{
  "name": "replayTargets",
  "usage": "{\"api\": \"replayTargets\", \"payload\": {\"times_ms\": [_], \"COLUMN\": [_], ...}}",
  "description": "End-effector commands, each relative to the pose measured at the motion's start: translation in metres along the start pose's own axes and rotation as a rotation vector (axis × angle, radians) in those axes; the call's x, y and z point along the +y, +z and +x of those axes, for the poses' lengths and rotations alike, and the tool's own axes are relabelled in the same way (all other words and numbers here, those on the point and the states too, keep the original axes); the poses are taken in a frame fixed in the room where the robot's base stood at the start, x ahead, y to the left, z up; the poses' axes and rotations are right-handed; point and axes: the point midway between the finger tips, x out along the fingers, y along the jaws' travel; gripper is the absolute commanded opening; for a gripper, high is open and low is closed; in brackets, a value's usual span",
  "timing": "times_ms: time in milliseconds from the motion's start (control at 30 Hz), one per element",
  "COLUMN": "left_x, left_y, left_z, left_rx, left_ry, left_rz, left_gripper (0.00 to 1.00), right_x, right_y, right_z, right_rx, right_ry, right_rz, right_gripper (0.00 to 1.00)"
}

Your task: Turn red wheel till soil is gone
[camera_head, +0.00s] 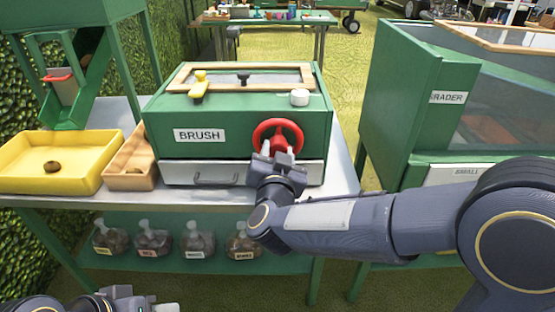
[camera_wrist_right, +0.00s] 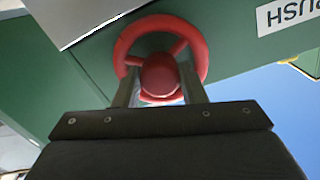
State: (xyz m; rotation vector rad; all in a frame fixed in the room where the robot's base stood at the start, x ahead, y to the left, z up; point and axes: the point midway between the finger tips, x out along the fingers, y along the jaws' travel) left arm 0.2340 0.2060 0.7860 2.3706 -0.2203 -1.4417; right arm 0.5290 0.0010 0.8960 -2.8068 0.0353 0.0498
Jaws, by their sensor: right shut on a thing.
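The red wheel (camera_head: 277,129) is mounted on the front right of the green box labelled BRUSH (camera_head: 237,125). My right gripper (camera_head: 275,158) is at the lower part of the wheel. In the right wrist view its two fingers (camera_wrist_right: 161,92) close on the round red hub of the wheel (camera_wrist_right: 128,45). My left gripper (camera_head: 120,300) is low at the bottom left, away from the box, and its fingers are hard to make out. I cannot see any soil; the inside of the box under its framed lid window (camera_head: 243,78) is not clear.
A yellow tray (camera_head: 75,150) with a brown round item (camera_head: 52,167) and a wooden tray (camera_head: 130,165) stand left of the box. A drawer (camera_head: 215,173) is below the wheel. A green grader machine (camera_head: 415,110) stands at right.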

Motion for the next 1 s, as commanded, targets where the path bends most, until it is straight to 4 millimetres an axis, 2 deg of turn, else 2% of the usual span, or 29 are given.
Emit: {"api": "replayTargets", "payload": {"times_ms": [1000], "left_x": [-0.031], "left_y": [0.035], "left_z": [0.069], "left_rx": [0.000], "left_ry": [0.000], "left_rz": [0.000], "left_gripper": [0.36], "right_x": [0.001], "right_y": [0.003], "right_z": [0.000], "right_rx": [-0.030], "right_ry": [-0.029], "right_rz": [0.967], "right_gripper": [0.14]}}
